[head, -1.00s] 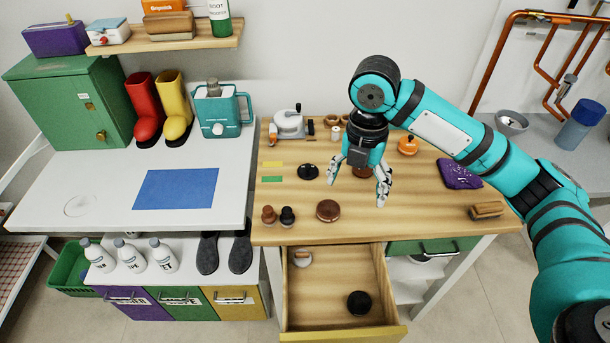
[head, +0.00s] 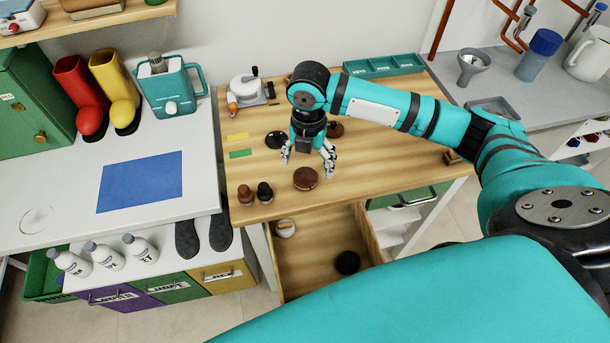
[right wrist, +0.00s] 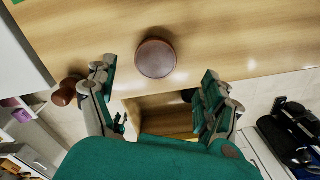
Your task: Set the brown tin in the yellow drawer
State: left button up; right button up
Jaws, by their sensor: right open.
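The brown tin (head: 306,179) is a low round tin lying flat near the front edge of the wooden worktop. It also shows in the right wrist view (right wrist: 155,58). My right gripper (head: 307,163) is open and points down just behind the tin in the head view. In the right wrist view, the fingers (right wrist: 157,74) are spread with the tin ahead between their tips, and nothing is held. The drawer (head: 318,240) under the worktop is pulled open; a teal part of my body hides its front. My left gripper is out of view.
A black round item (head: 347,262) and a pale round item (head: 285,228) lie in the drawer, with bare floor between. Two small pieces, brown (head: 245,195) and black (head: 265,192), stand left of the tin. A dark lid (head: 276,140) lies farther back.

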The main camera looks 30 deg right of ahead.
aim_at(305, 176)
jog(key=shift+f, duration=0.5)
jog(key=f, duration=0.1)
jog(key=f+p, duration=0.1)
jog(key=f, duration=0.3)
jog(key=shift+w+a, duration=0.1)
jog(key=shift+a, duration=0.2)
jog(key=shift+r, duration=0.15)
jog(key=c, duration=1.7)
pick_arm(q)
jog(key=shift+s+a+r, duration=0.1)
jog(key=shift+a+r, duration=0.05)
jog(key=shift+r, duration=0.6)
